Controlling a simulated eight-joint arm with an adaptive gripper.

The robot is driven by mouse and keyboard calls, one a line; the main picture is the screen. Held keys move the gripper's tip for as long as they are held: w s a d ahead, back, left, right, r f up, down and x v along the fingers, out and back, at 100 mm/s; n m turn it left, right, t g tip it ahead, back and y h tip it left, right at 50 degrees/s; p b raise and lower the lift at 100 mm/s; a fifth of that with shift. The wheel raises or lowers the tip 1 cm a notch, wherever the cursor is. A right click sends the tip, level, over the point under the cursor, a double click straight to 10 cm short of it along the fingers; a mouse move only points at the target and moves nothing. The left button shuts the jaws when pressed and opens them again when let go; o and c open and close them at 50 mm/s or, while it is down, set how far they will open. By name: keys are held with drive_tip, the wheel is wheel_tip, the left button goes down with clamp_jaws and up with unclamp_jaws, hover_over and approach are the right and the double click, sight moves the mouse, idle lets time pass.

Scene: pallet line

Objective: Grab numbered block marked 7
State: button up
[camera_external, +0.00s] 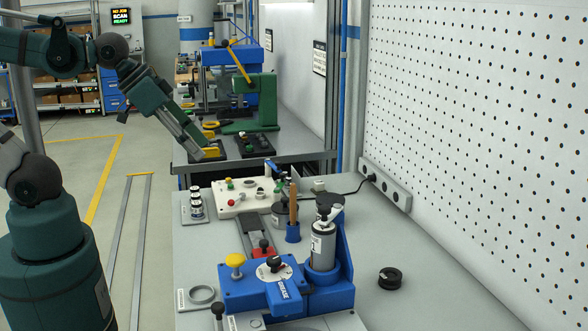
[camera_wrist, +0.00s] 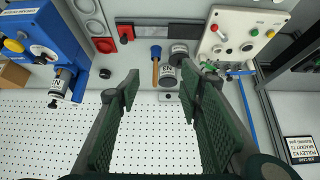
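I cannot make out a numbered block marked 7 in either view. My gripper (camera_wrist: 160,85) is open and empty in the wrist view, its two dark green fingers wide apart. Between and beyond the fingers are a brown-handled tool in a blue holder (camera_wrist: 155,52) and a grey labelled cylinder (camera_wrist: 167,76). In the external view my gripper (camera_external: 208,151) is at the left, pointing down and right, apart from the near bench things. Its fingertips overlap a yellow thing near the far bench edge, and I cannot tell its depth there.
A blue fixture (camera_external: 240,290) with a labelled grey cylinder (camera_external: 323,243) stands on the near grey bench (camera_external: 420,300). A white control panel (camera_external: 236,200) lies behind it. A perforated wall (camera_external: 480,110) bounds the right side.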

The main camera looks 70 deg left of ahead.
idle(0.3)
drive_tip(key=w+a+r+n+g+p, duration=0.1)
drive_tip(key=w+a+r+n, duration=0.15)
drive_tip(key=w, duration=0.45)
drive_tip(key=w+a+r+n+g+p, duration=0.1)
drive_tip(key=w+a+r+n, duration=0.15)
drive_tip(key=w, duration=0.45)
drive_tip(key=n+g+p, duration=0.4)
drive_tip(key=n+g, duration=0.1)
drive_tip(key=n, duration=0.9)
hover_over(319, 182)
drive_tip(key=f, duration=2.2)
drive_tip(key=shift+s+d+f, duration=0.15)
drive_tip(key=shift+d, duration=0.05)
drive_tip(key=shift+w+a+f, duration=0.2)
drive_tip(key=shift+a+f, duration=0.1)
drive_tip(key=shift+f, duration=0.3)
drive_tip(key=shift+f, duration=1.3)
